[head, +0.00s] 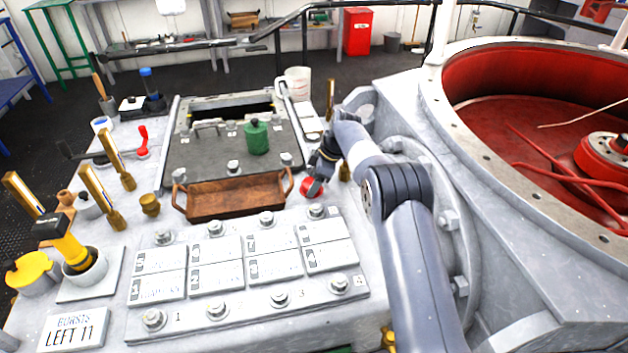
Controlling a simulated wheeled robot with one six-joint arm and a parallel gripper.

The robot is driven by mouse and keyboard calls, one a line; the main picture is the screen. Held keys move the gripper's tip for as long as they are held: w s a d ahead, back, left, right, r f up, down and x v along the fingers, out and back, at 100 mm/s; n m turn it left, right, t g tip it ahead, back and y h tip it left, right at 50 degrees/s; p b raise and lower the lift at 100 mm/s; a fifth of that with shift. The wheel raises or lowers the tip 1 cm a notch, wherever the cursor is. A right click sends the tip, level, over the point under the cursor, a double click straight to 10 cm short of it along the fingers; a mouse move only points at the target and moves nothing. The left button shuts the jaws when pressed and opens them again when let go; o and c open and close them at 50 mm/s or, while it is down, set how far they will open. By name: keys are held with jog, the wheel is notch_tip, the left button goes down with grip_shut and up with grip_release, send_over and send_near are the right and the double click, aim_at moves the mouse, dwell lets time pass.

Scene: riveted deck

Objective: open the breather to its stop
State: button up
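My gripper (319,177), dark and small in the head view, reaches down at the right end of the brown tray. A round red knob (311,189) shows right at its fingertips, partly hidden by them; it may be the breather, but no label on it is readable. I cannot tell whether the fingers touch the knob or close around it. Another red part, an upright lever (142,141), stands on the left of the deck, far from my gripper. Which of these is the breather is not marked in view.
A brown tray (235,199) lies in front of the dark hatch plate (200,151), on which a green canister (256,137) stands. Brass-handled levers (101,197) and a yellow-black handle (66,240) rise at left. A large red-lined drum (480,85) bounds the right. Numbered plates (245,262) fill the front.

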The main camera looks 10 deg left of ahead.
notch_tip(320, 180, up, 10)
jog(key=shift+p, duration=0.45)
jog(key=shift+o, duration=0.6)
